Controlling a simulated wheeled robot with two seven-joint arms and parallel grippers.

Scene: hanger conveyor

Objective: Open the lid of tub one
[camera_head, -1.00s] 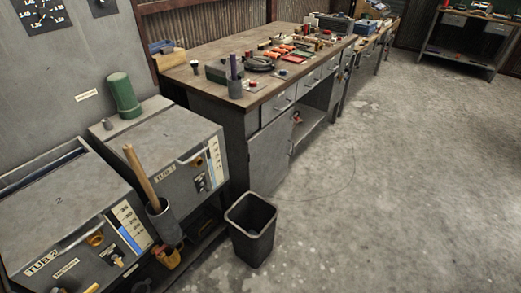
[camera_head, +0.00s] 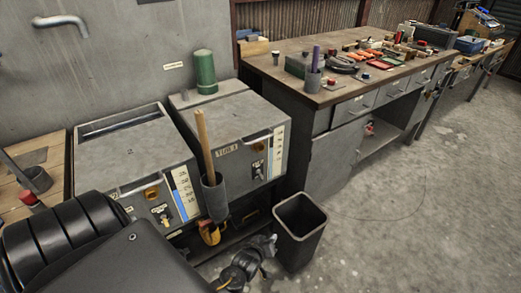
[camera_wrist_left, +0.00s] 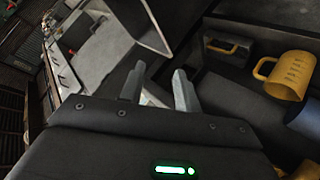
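Tub one (camera_head: 225,120) is a grey box marked "TUB 1", with its flat lid down. A green cylinder (camera_head: 204,72) stands at its back. A grey holder (camera_head: 215,198) with a wooden handle (camera_head: 204,140) is at its front left corner. My left arm crosses the lower left. My left gripper (camera_head: 266,245) is low in front of tub one, beside the bin and apart from the lid. In the left wrist view my left gripper (camera_wrist_left: 158,88) has its two fingers apart with nothing clearly between them. My right gripper is out of view.
Tub two (camera_head: 130,150) stands left of tub one. A dark bin (camera_head: 300,215) stands on the floor to the right. A yellow mug (camera_wrist_left: 287,75) is on the shelf below. A workbench (camera_head: 320,97) with tools is behind. The floor at right is clear.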

